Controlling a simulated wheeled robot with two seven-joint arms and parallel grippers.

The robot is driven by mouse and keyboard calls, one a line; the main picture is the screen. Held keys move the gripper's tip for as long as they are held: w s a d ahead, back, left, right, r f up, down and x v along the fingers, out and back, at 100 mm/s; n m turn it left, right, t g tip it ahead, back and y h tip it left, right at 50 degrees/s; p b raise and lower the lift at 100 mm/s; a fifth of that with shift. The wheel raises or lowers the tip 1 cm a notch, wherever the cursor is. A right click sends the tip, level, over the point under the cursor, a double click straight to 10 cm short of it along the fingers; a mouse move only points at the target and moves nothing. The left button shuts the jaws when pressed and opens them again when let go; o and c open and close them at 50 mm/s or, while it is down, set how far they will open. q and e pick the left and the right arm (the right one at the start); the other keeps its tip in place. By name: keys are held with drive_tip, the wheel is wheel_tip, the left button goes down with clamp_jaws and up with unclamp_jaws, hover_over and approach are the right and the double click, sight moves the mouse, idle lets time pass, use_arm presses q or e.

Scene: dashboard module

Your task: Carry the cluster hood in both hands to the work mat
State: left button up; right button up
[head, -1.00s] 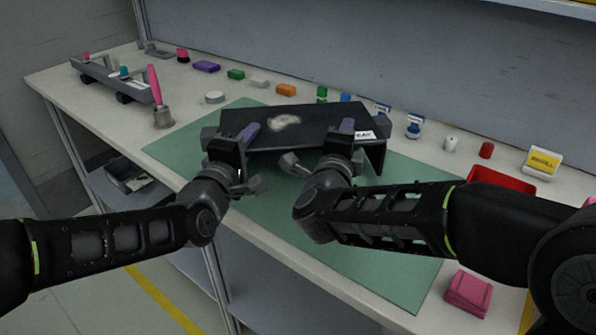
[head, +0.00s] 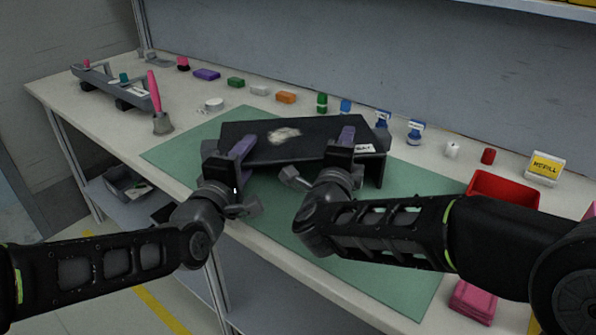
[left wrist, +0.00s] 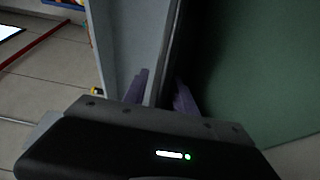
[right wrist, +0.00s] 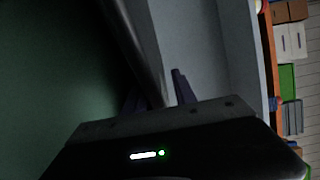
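The cluster hood (head: 320,138) is a black shell with a pale patch on top and a white label at its right front corner. It rests level over the back of the green work mat (head: 400,260). My left gripper (head: 243,150) is at its left front edge; my right gripper (head: 346,140) is at its right front edge. In the left wrist view the purple fingers (left wrist: 160,92) stand apart on either side of the hood's dark edge. The right wrist view shows the fingers (right wrist: 157,92) likewise apart around an edge. Both look open; the hood's underside is hidden.
A red bin (head: 505,188) and a REFILL box (head: 544,167) stand at the right. Small coloured blocks and bottles line the back.

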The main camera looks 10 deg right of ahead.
use_arm(q)
drive_tip(key=v, duration=1)
drive_tip(key=shift+s, duration=0.15)
drive_tip(key=shift+f, duration=0.1)
use_arm(e)
drive_tip(key=v, duration=1.1)
drive_tip(key=shift+s+a, duration=0.1)
drive_tip(key=shift+s, duration=0.45)
drive_tip(key=shift+f, duration=0.1)
